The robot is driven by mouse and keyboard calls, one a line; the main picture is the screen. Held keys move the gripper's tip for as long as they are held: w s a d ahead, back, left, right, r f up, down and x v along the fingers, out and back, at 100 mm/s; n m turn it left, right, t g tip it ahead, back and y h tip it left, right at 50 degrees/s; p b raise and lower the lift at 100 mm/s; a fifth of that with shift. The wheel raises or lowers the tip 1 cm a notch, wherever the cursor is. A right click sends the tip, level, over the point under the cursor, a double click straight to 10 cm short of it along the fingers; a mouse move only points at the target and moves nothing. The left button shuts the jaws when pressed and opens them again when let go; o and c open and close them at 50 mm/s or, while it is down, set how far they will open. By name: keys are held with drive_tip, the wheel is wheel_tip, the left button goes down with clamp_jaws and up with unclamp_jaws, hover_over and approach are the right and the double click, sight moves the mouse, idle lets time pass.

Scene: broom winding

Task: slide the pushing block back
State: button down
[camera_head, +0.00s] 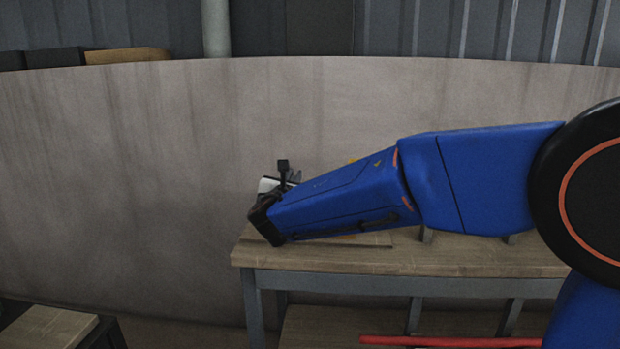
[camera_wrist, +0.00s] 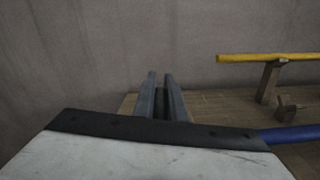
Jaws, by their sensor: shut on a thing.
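In the wrist view, the two grey fingers of my gripper (camera_wrist: 161,82) stand close together over the left end of the wooden bench top. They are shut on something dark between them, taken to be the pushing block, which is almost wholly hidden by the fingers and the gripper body. In the head view, my arm reaches left over the wooden bench (camera_head: 480,256) and hides most of its top. The fingers and the block cannot be made out there.
A yellow rod (camera_wrist: 270,57) rests on a wooden post (camera_wrist: 268,82) right of the fingers. A smaller wooden piece (camera_wrist: 291,107) stands near it. A red rod (camera_head: 450,342) lies below the bench. A curved grey wall (camera_head: 120,170) closes off the back.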

drive_tip(key=a, duration=0.9)
drive_tip(key=shift+w+a, duration=0.15)
drive_tip(key=shift+a, duration=0.2)
drive_tip(key=c, duration=1.8)
unclamp_jaws()
drive_tip(key=shift+a, duration=0.2)
drive_tip(key=s, duration=1.7)
drive_tip(key=shift+s+a, duration=0.2)
